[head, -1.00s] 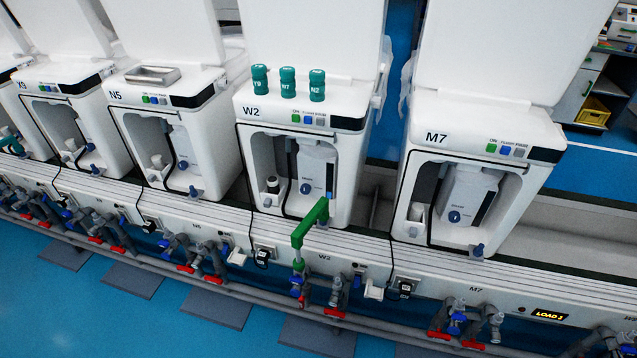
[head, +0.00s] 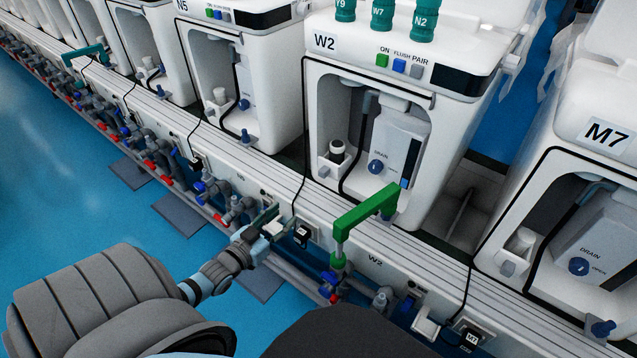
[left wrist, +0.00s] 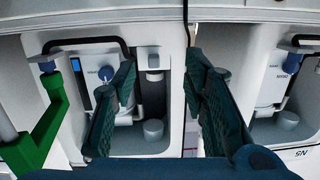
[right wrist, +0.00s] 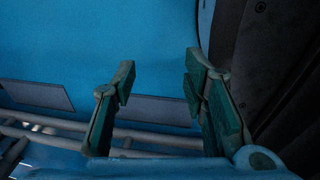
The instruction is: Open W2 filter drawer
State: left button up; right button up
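The W2 unit (head: 320,42) stands right of centre in the head view, with an open front recess. Low at the recess's left is a small white block with a dark-ringed cylinder (head: 337,152), which looks like the filter drawer; I see no label on it. It sits pushed back in the recess. My left gripper (head: 266,222) is in front of the unit row, left of and below W2's recess, apart from it. In the left wrist view my left gripper (left wrist: 160,75) is open and empty, with W2's recess behind its fingers. My right gripper (right wrist: 158,78) is open and empty over blue floor.
A green lever (head: 365,212) sticks up in front of W2, right of my left gripper. W2's panel has a blue drain knob (head: 376,167). Pipes and valves run along the front rail (head: 420,262). N5 (head: 255,75) and M7 (head: 590,190) stand either side.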

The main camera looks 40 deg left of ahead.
pick_arm(q)
notch_tip(320, 180, up, 3)
jog(key=w+t, duration=0.1)
jog(key=w, duration=0.2)
jog(key=b, duration=0.7)
send_near(321, 174)
jog(key=shift+h, duration=0.4)
jog(key=w, duration=0.3)
jog(key=w+f, duration=0.1)
jog(key=shift+w+a, duration=0.3)
jog(key=shift+a, duration=0.05)
jog(key=shift+w+b, duration=0.45)
jog(key=shift+w, duration=0.6)
jog(key=shift+w+a+r+p, duration=0.1)
jog(key=shift+w+r+p, duration=0.15)
jog(key=shift+w, duration=0.2)
jog(key=shift+w+r+p, duration=0.2)
jog(key=shift+w+p, duration=0.1)
jog(key=shift+w, duration=0.45)
pick_arm(e)
jog(key=w+a+f+t, duration=0.1)
jog(key=w+a, duration=0.1)
jog(key=w, duration=0.4)
jog(key=w+a+f+m+t, duration=0.1)
jog(key=w+f, duration=0.1)
jog(key=w, duration=0.4)
jog(key=shift+a+t+y, duration=0.3)
jog(key=shift+a, duration=0.05)
pick_arm(q)
jog(key=shift+c, duration=0.6)
